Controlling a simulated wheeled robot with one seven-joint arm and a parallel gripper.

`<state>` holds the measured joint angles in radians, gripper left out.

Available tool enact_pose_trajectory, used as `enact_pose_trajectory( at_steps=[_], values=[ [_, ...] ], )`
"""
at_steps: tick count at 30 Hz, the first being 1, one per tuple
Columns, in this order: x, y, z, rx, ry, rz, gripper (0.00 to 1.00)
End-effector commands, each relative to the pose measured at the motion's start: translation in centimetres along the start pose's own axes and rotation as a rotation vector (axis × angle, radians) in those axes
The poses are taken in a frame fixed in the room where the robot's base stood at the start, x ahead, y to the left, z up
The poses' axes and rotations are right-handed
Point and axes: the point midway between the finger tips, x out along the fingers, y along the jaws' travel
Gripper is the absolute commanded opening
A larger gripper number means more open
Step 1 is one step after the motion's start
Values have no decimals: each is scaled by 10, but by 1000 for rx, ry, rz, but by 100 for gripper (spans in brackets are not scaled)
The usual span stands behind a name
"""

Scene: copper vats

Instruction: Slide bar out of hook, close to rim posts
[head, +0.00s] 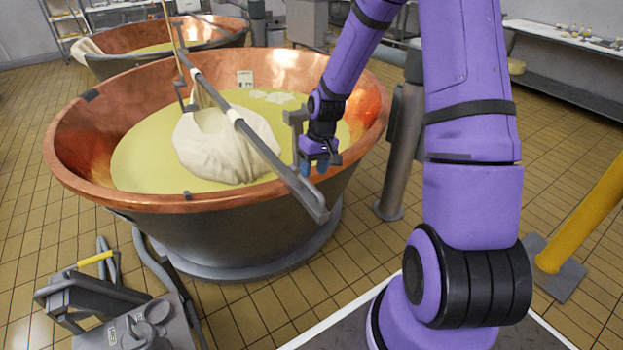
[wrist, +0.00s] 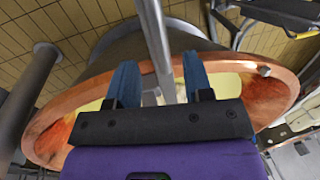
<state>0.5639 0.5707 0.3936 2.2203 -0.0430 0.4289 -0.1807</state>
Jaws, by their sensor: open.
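A long grey bar (head: 262,147) slants over the copper vat (head: 70,150), from the far side to past the near rim. A white cloth bundle (head: 215,145) hangs from it into the pale yellow liquid. A grey hook-like piece (head: 295,122) stands at the bar beside my gripper; whether the bar rests in it is unclear. My gripper (head: 320,160) is open just right of the bar's near part. In the wrist view the bar (wrist: 157,40) runs between the blue fingers of my gripper (wrist: 160,82); contact cannot be told. A small rim post (head: 187,195) sits on the near rim.
A second copper vat (head: 140,35) stands behind on the left. A grey machine with hoses (head: 140,320) stands at the front left. A grey post (head: 402,150) rises right of the vat, and a yellow post (head: 585,215) stands at the far right. Tiled floor lies between.

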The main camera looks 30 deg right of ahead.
Motion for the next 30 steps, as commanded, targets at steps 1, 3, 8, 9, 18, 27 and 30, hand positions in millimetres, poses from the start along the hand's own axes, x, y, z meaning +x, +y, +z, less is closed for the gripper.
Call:
enact_pose_trajectory(
  at_steps=[1,3,8,9,18,27,30],
  values=[
    [-11,1,0,1,5,2,46],
    [-24,1,-1,0,5,2,46],
    [-47,1,-1,1,4,3,46],
    [-51,1,-1,0,3,2,46],
    [-62,1,0,1,0,0,46],
    [-61,1,0,1,1,0,46],
    [-61,1,0,0,1,0,46]
  ],
)
